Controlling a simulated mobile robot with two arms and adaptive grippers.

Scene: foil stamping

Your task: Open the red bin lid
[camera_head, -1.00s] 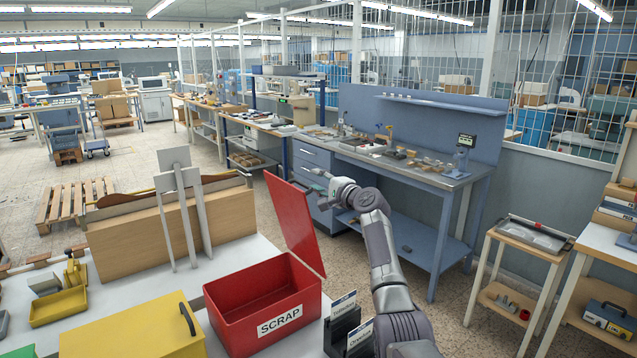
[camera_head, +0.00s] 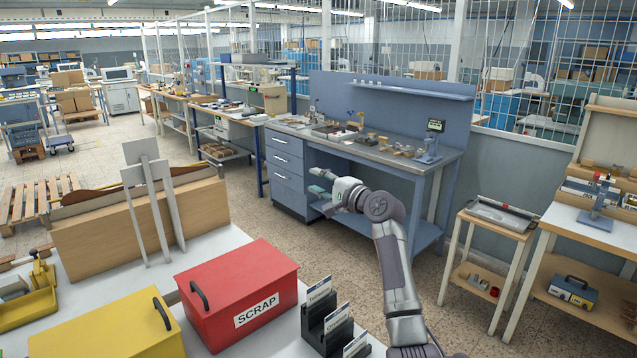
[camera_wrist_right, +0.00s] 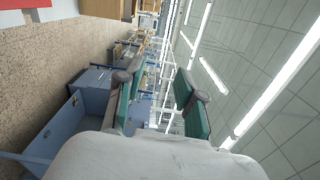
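The red bin (camera_head: 213,316) labelled SCRAP stands on the white table at the lower left of the head view. Its red lid (camera_head: 238,272) lies shut on top, with a dark handle (camera_head: 199,295) at its left end. The inside of the bin is hidden. My right gripper (camera_head: 316,190) is up in the air to the right of and beyond the bin, clear of the lid. In the wrist view its two green-padded fingers (camera_wrist_right: 158,98) are spread with nothing between them. My left gripper is not in view.
A yellow bin (camera_head: 116,329) with a dark handle stands left of the red bin. A black holder with labelled cards (camera_head: 322,322) stands at its right. Grey upright plates (camera_head: 150,200) and a wooden board stand behind. A blue workbench (camera_head: 380,150) is beyond my right gripper.

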